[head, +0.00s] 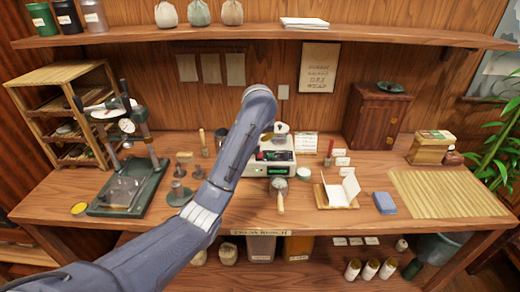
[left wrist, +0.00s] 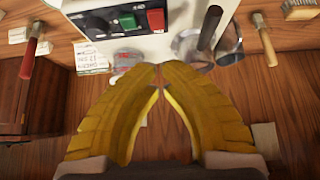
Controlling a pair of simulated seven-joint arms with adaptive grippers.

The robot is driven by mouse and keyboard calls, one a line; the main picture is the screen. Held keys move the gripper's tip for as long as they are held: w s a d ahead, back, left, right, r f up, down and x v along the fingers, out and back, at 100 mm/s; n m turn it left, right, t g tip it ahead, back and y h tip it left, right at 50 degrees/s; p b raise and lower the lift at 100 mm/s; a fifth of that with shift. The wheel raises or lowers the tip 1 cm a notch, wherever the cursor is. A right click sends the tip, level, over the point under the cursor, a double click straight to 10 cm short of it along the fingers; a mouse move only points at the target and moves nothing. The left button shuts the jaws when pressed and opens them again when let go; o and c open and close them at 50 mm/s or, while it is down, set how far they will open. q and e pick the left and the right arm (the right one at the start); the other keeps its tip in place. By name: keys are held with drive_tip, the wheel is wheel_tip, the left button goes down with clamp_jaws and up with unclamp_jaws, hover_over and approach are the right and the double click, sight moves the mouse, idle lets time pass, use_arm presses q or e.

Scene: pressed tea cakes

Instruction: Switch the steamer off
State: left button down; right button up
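The steamer (head: 255,168) is a white box at the middle of the bench, with a dark control panel on its front. In the left wrist view its panel shows a green button (left wrist: 127,20) beside a red button (left wrist: 157,20). I cannot tell which is pressed. My left gripper (left wrist: 160,67) has yellow fingers with tips together and nothing visible between them. The tips appear just short of the red button, apart from the panel as far as I can see. In the head view my left arm hides part of the steamer. My right gripper is out of view.
A metal vessel with a dark handle (left wrist: 210,28) is close beside the fingers. A press (head: 125,185) stands left, near small metal weights. A paper-lined wooden tray (head: 322,200), a blue block (head: 384,203) and a bamboo mat (head: 450,194) lie right. The front-middle bench is mostly clear.

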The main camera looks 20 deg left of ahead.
use_arm(q)
hover_over(260, 155)
drive_tip(key=f, duration=0.4)
drive_tip(key=shift+w+a, duration=0.1)
drive_tip(key=shift+w, duration=0.2)
drive_tip(key=shift+s+f, duration=0.2)
drive_tip(key=shift+f, duration=0.8)
drive_tip(key=shift+s+f, duration=0.1)
drive_tip(key=shift+f, duration=0.65)
